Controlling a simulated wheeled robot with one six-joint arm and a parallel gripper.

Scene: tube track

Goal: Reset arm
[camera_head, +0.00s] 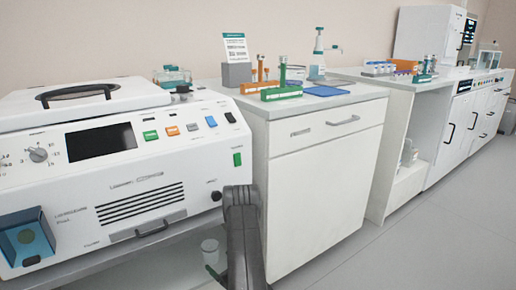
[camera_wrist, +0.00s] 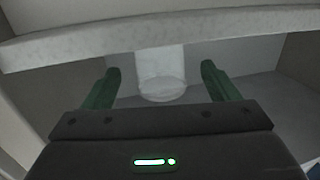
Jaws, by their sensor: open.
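My gripper (camera_wrist: 160,90) shows in the wrist view with its two green fingers spread apart. It is open and nothing is held between the fingers. A whitish translucent container (camera_wrist: 162,75) stands beyond the fingertips, under a pale shelf edge (camera_wrist: 200,27). In the head view, part of my dark arm rises at the bottom centre in front of the white machine and cabinet. Most of my gripper is hidden in the head view.
A large white machine (camera_head: 120,180) with a lid fills the left. A white cabinet (camera_head: 325,180) stands right of my arm, with green and orange tube racks (camera_head: 281,93) and a blue mat (camera_head: 325,91) on top. More counters run to the right. Open grey floor (camera_head: 440,230) lies at front right.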

